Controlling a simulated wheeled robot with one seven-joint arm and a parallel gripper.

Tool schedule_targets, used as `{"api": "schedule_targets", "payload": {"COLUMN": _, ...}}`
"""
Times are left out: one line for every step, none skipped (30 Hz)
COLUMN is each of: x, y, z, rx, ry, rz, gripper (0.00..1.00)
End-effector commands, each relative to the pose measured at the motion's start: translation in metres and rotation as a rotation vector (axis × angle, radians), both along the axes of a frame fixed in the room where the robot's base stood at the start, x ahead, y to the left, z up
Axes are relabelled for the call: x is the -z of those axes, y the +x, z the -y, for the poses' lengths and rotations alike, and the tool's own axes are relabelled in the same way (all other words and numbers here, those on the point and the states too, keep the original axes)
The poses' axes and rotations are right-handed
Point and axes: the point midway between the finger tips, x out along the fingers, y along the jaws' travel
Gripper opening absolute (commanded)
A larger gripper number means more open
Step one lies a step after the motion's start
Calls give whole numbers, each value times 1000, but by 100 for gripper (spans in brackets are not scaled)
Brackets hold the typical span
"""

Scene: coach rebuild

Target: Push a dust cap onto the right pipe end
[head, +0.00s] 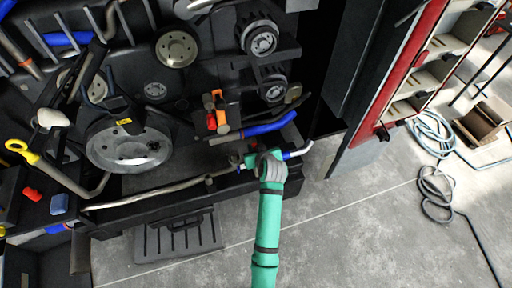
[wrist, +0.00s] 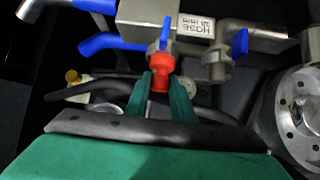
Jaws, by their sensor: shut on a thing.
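My gripper (wrist: 161,88) has its green fingers closed around a red-orange cap (wrist: 160,75) in the wrist view. The cap is directly below the grey stub of a valve (wrist: 161,49) with a blue lever and seems to meet it; a small gap cannot be ruled out. A second grey valve stub (wrist: 217,69) with a blue lever sits to the right, without a cap on it. Both hang from a grey block (wrist: 140,22) and pipe. In the head view my gripper (head: 251,161) is at the front rail of the engine bay; the cap is not clear there.
A large pulley (wrist: 298,105) stands right of the stubs in the wrist view. A blue hose (wrist: 98,42) lies close left. The head view shows a dark front rail (head: 150,206), a red cabinet (head: 398,75) at right, and clear grey floor (head: 345,215).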

Motion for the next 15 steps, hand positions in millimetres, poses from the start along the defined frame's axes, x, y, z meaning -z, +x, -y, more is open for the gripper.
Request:
{"api": "schedule_targets", "payload": {"x": 0, "y": 0, "z": 0, "rx": 0, "ry": 0, "rz": 0, "gripper": 0}}
{"api": "schedule_targets", "payload": {"x": 0, "y": 0, "z": 0, "rx": 0, "ry": 0, "rz": 0, "gripper": 0}}
{"api": "schedule_targets", "payload": {"x": 0, "y": 0, "z": 0, "rx": 0, "ry": 0, "rz": 0, "gripper": 0}}
{"api": "schedule_targets", "payload": {"x": 0, "y": 0, "z": 0, "rx": 0, "ry": 0, "rz": 0, "gripper": 0}}
{"api": "schedule_targets", "payload": {"x": 0, "y": 0, "z": 0, "rx": 0, "ry": 0, "rz": 0, "gripper": 0}}
{"api": "schedule_targets", "payload": {"x": 0, "y": 0, "z": 0, "rx": 0, "ry": 0, "rz": 0, "gripper": 0}}
{"api": "schedule_targets", "payload": {"x": 1, "y": 0, "z": 0, "rx": 0, "ry": 0, "rz": 0, "gripper": 0}}
{"api": "schedule_targets", "payload": {"x": 1, "y": 0, "z": 0, "rx": 0, "ry": 0, "rz": 0, "gripper": 0}}
{"api": "schedule_targets", "payload": {"x": 2, "y": 0, "z": 1, "rx": 1, "ry": 1, "rz": 0, "gripper": 0}}
{"api": "schedule_targets", "payload": {"x": 3, "y": 1, "z": 1, "rx": 1, "ry": 0, "rz": 0, "gripper": 0}}
{"api": "schedule_targets", "payload": {"x": 3, "y": 1, "z": 1, "rx": 1, "ry": 0, "rz": 0, "gripper": 0}}
{"api": "schedule_targets", "payload": {"x": 4, "y": 1, "z": 1, "rx": 1, "ry": 0, "rz": 0, "gripper": 0}}
{"api": "schedule_targets", "payload": {"x": 4, "y": 1, "z": 1, "rx": 1, "ry": 0, "rz": 0, "gripper": 0}}
{"api": "schedule_targets", "payload": {"x": 5, "y": 1, "z": 1, "rx": 1, "ry": 0, "rz": 0, "gripper": 0}}
{"api": "schedule_targets", "payload": {"x": 6, "y": 1, "z": 2, "rx": 1, "ry": 0, "rz": 1, "gripper": 0}}
